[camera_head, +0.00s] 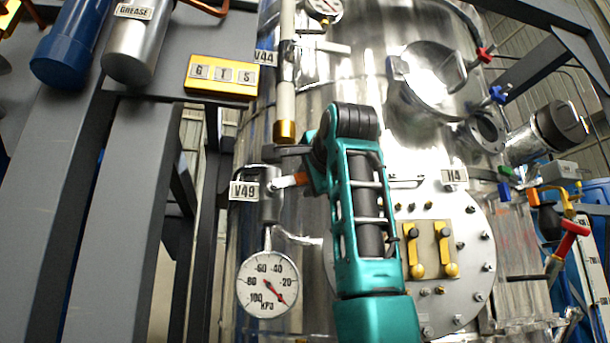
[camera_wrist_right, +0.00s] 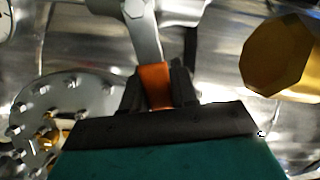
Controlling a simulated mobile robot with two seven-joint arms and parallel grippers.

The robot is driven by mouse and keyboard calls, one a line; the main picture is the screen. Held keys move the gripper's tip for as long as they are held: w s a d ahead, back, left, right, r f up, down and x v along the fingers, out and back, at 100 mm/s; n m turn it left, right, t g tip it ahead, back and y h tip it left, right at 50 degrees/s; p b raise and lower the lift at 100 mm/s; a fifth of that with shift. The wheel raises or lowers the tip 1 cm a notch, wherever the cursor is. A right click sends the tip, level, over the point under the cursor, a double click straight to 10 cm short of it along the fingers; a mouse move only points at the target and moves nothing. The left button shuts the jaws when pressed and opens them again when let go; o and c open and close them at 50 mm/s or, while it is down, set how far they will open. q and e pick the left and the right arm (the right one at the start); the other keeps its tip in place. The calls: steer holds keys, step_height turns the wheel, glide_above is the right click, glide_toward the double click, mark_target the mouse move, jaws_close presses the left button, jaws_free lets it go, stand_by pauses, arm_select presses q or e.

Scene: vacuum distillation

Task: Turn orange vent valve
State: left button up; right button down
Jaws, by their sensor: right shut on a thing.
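The orange vent valve handle (camera_head: 301,179) is beside the V49 tag (camera_head: 243,191) in the head view, on a grey valve body (camera_head: 270,194) above a pressure gauge. My right gripper (camera_head: 306,177) reaches it from the right with a teal and black arm. In the right wrist view the orange handle (camera_wrist_right: 154,86) sits between the two dark fingers of my right gripper (camera_wrist_right: 158,92), which is shut on it. A metal lever (camera_wrist_right: 142,36) runs up from the orange part. The fingertips are partly hidden in the head view. My left gripper is not in view.
A gauge marked kPa (camera_head: 268,284) hangs below the valve. A vertical pipe with a brass end (camera_head: 285,130) is just above the gripper. The shiny tank (camera_head: 370,70) stands behind, with a bolted round flange (camera_head: 470,250) at right. Grey frame posts (camera_head: 130,220) stand at left.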

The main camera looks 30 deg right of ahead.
steer(key=shift+d+f+m, duration=0.2)
steer(key=shift+f+m, duration=1)
steer(key=shift+m, duration=0.6)
steer(key=shift+f, duration=0.1)
steer(key=c, duration=1)
jaws_free()
steer(key=shift+s, duration=0.1)
steer(key=shift+o, duration=0.2)
steer(key=b+v, duration=0.2)
steer(key=v, duration=1.1)
steer(key=shift+b, duration=0.4)
